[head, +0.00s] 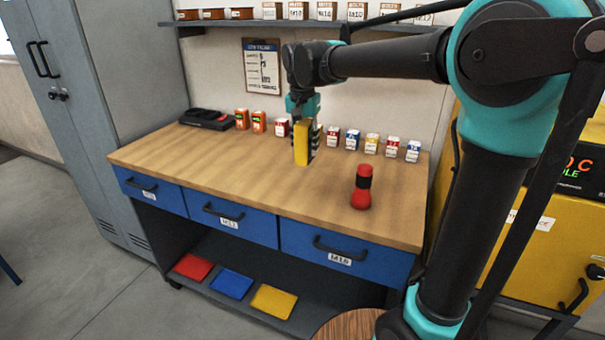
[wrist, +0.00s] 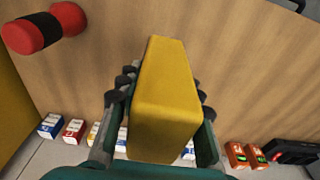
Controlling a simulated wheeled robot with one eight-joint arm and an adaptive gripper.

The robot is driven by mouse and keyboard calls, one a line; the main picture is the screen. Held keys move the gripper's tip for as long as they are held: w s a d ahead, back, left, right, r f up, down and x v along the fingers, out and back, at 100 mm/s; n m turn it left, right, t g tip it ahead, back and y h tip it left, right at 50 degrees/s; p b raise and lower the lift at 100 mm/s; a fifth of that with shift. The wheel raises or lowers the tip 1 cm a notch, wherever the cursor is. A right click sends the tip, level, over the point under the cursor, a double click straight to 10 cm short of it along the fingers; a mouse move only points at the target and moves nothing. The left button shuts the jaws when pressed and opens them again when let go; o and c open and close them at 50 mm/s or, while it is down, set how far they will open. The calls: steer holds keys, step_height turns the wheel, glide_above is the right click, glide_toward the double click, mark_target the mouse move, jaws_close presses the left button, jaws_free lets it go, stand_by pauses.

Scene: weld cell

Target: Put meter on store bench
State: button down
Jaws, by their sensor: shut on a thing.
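The meter (head: 301,144) is a yellow upright block in my gripper (head: 304,128), over the middle of the wooden bench top. The store bench (head: 190,153) has a wood top and blue drawers. In the wrist view my gripper (wrist: 157,115) has its dark fingers on both sides of the yellow meter (wrist: 165,85). My gripper is shut on it. The meter's lower end is close to the bench top; I cannot tell whether it touches. The meter's front face is not clearly seen.
A red and black cylinder (head: 362,187) stands on the bench at right. Several small boxes (head: 371,143) line the back, with orange devices (head: 259,121) and a black charger (head: 207,118) at left. A shelf (head: 270,24) hangs above. The bench's front left is clear.

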step_height(320, 180, down, 10)
steer(key=shift+f, duration=0.2)
stand_by(0.4)
steer(key=c, duration=1)
jaws_free()
steer(key=shift+f, duration=0.1)
steer(key=r, duration=0.4)
steer(key=s+r, duration=0.1)
steer(key=r, duration=0.7)
steer(key=shift+s+a+r, duration=0.1)
steer(key=shift+s+a, duration=0.1)
steer(key=shift+a, duration=0.1)
